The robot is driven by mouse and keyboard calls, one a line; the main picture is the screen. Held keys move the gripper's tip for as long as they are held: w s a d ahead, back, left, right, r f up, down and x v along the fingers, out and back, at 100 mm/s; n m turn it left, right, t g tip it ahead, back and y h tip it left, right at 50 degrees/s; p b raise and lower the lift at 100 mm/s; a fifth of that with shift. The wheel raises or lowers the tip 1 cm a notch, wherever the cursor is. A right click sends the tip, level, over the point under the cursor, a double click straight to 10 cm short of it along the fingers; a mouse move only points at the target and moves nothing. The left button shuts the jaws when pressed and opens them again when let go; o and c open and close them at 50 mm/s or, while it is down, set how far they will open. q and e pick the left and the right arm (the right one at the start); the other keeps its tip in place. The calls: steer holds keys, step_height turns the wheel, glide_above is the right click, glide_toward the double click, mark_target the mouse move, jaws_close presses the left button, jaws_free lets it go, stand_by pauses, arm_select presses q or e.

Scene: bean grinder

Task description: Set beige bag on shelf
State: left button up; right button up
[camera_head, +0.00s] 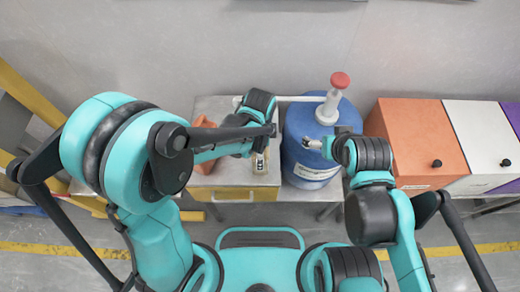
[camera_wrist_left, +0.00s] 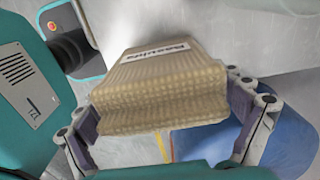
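The beige bag (camera_wrist_left: 160,90), with a dark-lettered white label, fills the middle of the left wrist view. The two fingers of my left gripper (camera_wrist_left: 168,122) press on its opposite sides. I cannot make out a clear shelf; a yellow frame (camera_head: 30,90) stands at the far left.
An orange box (camera_head: 415,140) and a white box (camera_head: 485,140) stand at the right. A brownish-red object (camera_head: 204,123) is partly hidden.

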arm_select(q)
steer(key=shift+o, duration=0.3)
steer(key=shift+r, duration=0.1)
step_height(320, 180, up, 12)
steer(key=p, duration=0.4)
steer(key=shift+r, duration=0.1)
steer(key=s+a+r+n+t, duration=0.2)
steer(key=a+r+n+t, duration=0.1)
steer(key=a+n, duration=0.6)
steer(key=s+a+r+n+t, duration=0.3)
steer(key=a+r+n+t, duration=0.1)
steer(key=a+n, duration=0.4)
steer(key=shift+a+r+n, duration=0.25)
steer(key=shift+a+n, duration=0.15)
steer(key=shift+n, duration=0.1)
steer(key=shift+s+f, duration=0.1)
